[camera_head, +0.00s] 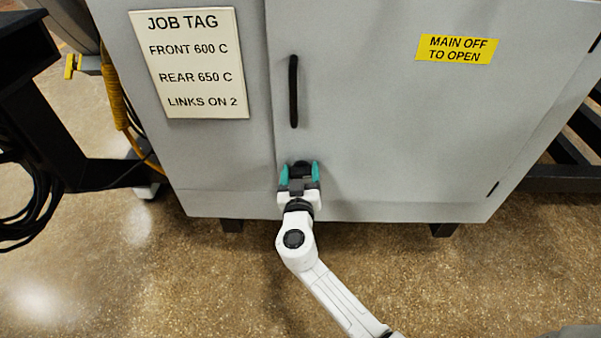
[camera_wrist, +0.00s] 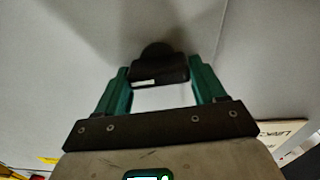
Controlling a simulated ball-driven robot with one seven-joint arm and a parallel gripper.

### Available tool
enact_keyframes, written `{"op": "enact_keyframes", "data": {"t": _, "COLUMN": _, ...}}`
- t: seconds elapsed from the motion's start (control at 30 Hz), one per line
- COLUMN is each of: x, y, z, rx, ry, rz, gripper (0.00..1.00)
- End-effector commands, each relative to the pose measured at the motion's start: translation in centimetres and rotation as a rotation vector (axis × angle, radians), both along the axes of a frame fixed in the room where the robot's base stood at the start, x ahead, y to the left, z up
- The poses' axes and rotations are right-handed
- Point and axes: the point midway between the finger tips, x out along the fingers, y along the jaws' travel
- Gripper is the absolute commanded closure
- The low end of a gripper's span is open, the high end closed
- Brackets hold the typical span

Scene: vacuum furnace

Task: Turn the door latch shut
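The door latch (camera_wrist: 158,67) is a black block on a round black hub, low on the grey cabinet door. In the wrist view it fills the gap between my two green fingertips, with a small white mark on its near edge. My gripper (camera_head: 300,172) has one finger on each side of the latch and appears shut on it, with no clear gap at either side. In the head view the gripper partly hides the latch (camera_head: 301,166), so its exact turn is hard to tell. The grey door (camera_head: 400,130) looks flush with the cabinet front.
A black vertical handle (camera_head: 293,91) is above the latch. A job tag (camera_head: 195,62) is on the panel to the left, and a yellow sign (camera_head: 457,49) is at the upper right. A black frame and cables (camera_head: 25,195) stand at the left. The floor in front is clear.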

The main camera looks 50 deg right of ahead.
Motion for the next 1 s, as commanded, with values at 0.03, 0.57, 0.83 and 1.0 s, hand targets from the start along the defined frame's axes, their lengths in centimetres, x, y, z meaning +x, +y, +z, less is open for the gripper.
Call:
{"op": "enact_keyframes", "data": {"t": 0.03, "x": -0.01, "y": 0.01, "z": 0.0, "rx": 0.0, "ry": 0.0, "rz": 0.0, "gripper": 0.36}}
{"op": "enact_keyframes", "data": {"t": 0.57, "x": 0.02, "y": 0.05, "z": -0.1, "rx": -0.015, "ry": 0.018, "rz": 0.0, "gripper": 0.62}}
{"op": "enact_keyframes", "data": {"t": 0.83, "x": 0.11, "y": 0.12, "z": -0.29, "rx": -0.099, "ry": 0.126, "rz": 0.0, "gripper": 0.62}}
{"op": "enact_keyframes", "data": {"t": 1.0, "x": 0.23, "y": 0.25, "z": -0.34, "rx": -0.19, "ry": 0.24, "rz": 0.001, "gripper": 0.62}}
